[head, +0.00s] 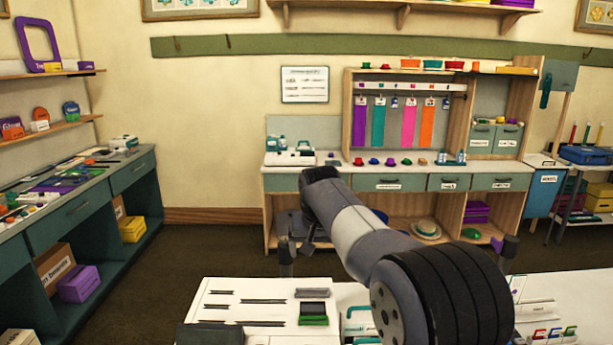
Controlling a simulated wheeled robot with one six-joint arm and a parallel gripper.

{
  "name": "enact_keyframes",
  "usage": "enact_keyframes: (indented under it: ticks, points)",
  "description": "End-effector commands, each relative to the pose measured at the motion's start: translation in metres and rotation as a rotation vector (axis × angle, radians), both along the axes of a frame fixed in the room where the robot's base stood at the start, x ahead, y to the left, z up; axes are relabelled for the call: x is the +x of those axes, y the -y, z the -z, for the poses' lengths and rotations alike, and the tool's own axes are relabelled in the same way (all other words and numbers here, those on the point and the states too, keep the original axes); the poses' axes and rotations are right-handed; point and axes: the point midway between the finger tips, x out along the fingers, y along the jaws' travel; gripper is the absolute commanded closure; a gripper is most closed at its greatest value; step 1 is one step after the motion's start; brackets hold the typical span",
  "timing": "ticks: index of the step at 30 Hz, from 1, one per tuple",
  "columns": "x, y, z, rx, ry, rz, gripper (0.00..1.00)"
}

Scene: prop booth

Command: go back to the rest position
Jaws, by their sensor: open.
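My arm reaches from the lower right toward the middle of the head view, bends at the top, and hangs down at its far end. My gripper (298,247) is at that end, above the far edge of the near white table (245,290). It is small and dark in this view, and part of it is hard to make out. It is open, and I see nothing held in it.
The near table carries a white board with dark slots and a green-and-black block (313,313). A wooden booth counter (390,181) with coloured ribbons stands beyond. A teal counter (75,215) runs along the left. Dark floor (205,250) lies open between them.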

Motion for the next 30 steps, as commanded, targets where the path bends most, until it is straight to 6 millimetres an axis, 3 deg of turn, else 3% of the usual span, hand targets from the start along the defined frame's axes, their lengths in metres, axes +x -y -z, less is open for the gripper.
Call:
enact_keyframes:
  ticks: [2,9,15,21,30]
  points:
    - [0.000,0.000,0.000,0.000,0.001,0.009,0.11]
    - [-0.001,0.000,0.049,-0.001,-0.004,0.009,0.11]
    - [-0.001,0.000,0.076,0.000,-0.001,0.008,0.11]
    - [0.000,0.000,0.087,0.000,0.000,0.008,0.11]
    - [0.000,0.000,0.088,0.000,0.001,0.008,0.11]
